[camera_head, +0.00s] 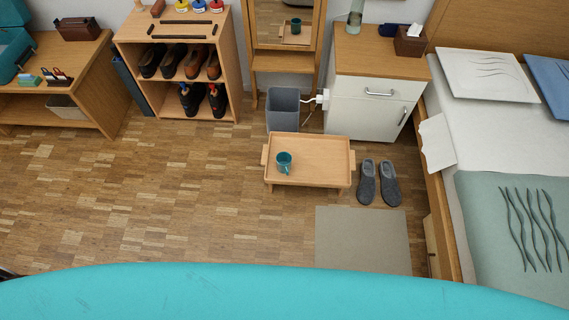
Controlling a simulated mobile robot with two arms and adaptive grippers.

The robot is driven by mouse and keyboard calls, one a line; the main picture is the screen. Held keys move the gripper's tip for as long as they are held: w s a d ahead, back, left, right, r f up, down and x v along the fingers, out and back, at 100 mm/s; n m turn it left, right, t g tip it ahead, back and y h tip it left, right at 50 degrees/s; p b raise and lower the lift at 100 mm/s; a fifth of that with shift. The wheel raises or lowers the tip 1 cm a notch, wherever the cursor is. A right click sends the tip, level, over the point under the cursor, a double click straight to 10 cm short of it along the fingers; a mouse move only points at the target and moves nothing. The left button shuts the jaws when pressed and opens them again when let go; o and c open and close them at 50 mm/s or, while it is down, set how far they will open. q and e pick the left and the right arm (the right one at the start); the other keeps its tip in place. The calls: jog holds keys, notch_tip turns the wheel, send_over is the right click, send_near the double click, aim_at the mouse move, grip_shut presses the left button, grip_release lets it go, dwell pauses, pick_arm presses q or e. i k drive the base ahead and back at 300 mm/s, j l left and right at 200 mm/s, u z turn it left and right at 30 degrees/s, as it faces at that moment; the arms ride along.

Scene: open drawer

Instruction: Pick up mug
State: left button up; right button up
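A small teal mug (284,159) stands upright on a low wooden tray table (318,172), left of its middle. Its handle appears to be on the lower side, toward me. The tray table stands on the wooden floor and has a handle at each short end. The mug and tray also show as a reflection in the mirror behind. Neither of my grippers is in view. A broad teal surface, likely part of my own body, fills the bottom edge of the view.
A grey bin (284,108) stands just behind the tray table. Grey slippers (378,184) lie to its right, and a beige mat (362,240) lies in front of them. A white cabinet (372,100) and a bed (500,150) stand at right. The floor (150,200) at left is clear.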

aim_at(283, 159)
jog(key=i+l+u, duration=0.35)
jog(key=l, duration=0.25)
jog(key=i+l+u, duration=0.35)
jog(key=l, duration=0.35)
jog(key=i+l+u, duration=0.2)
jog(key=l, duration=0.2)
jog(key=i+l+u, duration=0.2)
jog(key=l, duration=0.2)
jog(key=k+j, duration=0.05)
jog(key=k, duration=0.05)
